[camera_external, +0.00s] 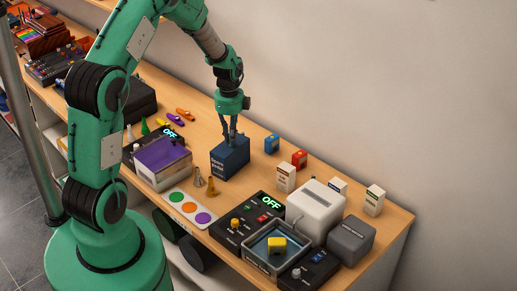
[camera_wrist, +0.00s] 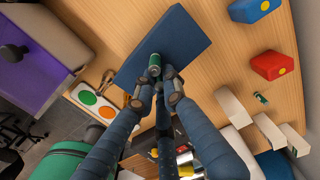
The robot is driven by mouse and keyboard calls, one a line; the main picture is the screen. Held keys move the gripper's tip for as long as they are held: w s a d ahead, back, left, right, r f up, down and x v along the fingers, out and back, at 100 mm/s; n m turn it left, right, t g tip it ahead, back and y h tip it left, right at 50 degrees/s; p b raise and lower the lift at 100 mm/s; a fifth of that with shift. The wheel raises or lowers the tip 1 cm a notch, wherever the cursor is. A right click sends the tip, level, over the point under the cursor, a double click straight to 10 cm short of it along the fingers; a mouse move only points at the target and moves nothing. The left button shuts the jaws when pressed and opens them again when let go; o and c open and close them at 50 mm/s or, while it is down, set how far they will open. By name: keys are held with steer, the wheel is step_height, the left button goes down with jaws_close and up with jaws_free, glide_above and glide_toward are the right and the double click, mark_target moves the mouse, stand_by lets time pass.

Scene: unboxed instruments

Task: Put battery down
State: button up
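A small green battery with a silvery end (camera_wrist: 154,66) sits between the tips of my gripper (camera_wrist: 160,84) in the wrist view. The fingers are close together and appear shut on it. My gripper (camera_external: 231,136) points down at the top of a dark blue box (camera_external: 231,160) in the external view. The blue box (camera_wrist: 185,38) lies just beyond the fingertips in the wrist view. I cannot tell whether the battery touches the box. The battery is hard to make out in the external view. Another small green cylinder (camera_wrist: 261,98) lies on the table among white boxes.
Blue (camera_external: 272,144) and red (camera_external: 299,159) blocks stand right of the box. White boxes (camera_external: 286,178), a white device (camera_external: 316,207), a black OFF panel (camera_external: 247,219) and a tray (camera_external: 260,262) are nearer.

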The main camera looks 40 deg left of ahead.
steer(key=o, duration=0.4)
steer(key=shift+r, duration=0.15)
step_height(320, 180, up, 12)
stand_by(0.6)
stand_by(0.6)
